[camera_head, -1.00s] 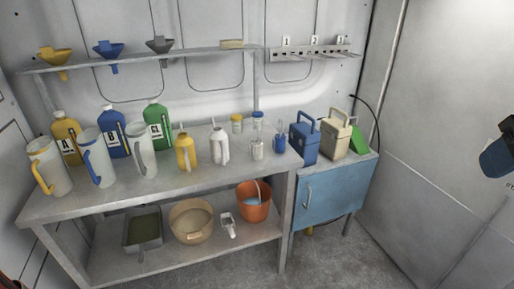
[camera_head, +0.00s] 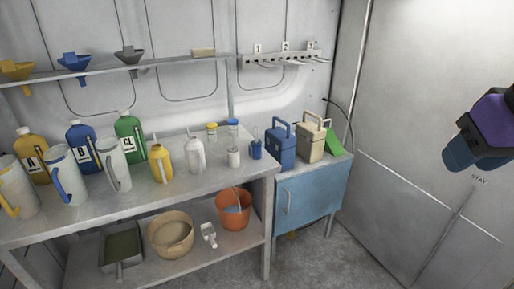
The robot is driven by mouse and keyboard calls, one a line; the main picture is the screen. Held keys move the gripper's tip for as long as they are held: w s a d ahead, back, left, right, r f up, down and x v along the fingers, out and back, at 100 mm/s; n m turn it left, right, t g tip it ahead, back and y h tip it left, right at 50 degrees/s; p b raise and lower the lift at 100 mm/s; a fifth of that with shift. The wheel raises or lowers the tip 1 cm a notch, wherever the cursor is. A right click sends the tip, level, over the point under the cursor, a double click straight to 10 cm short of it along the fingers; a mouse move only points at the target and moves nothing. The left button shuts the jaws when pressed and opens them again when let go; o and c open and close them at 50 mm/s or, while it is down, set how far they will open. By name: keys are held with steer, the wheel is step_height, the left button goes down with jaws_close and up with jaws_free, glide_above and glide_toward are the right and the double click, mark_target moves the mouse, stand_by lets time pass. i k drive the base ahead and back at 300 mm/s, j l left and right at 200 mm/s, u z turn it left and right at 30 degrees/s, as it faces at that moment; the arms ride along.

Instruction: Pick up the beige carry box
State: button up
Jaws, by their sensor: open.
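The beige carry box (camera_head: 311,142) stands upright on top of the blue cabinet at the right end of the bench. Its handle arches over the top. A blue carry box (camera_head: 281,150) stands close on its left, and a green item (camera_head: 335,143) leans behind it on the right. Part of my arm, dark with purple and blue, shows at the right edge, well apart from the beige box.
The blue cabinet (camera_head: 308,200) adjoins the grey bench (camera_head: 215,180), which holds several jugs and bottles. A peg rail (camera_head: 285,60) and a funnel shelf (camera_head: 160,66) hang above. An orange bucket (camera_head: 233,212) sits on the lower shelf. The floor before the cabinet looks clear.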

mark_target(311, 137)
steer(key=i+l, duration=0.25)
steer(key=i, duration=0.2)
steer(key=i+l, duration=0.2)
steer(key=i, duration=0.3)
steer(key=i+l, duration=0.25)
steer(key=i, duration=0.2)
steer(key=i+l, duration=0.2)
steer(key=i, duration=0.3)
steer(key=i+l, duration=0.25)
steer(key=i, duration=0.2)
steer(key=j+u, duration=0.05)
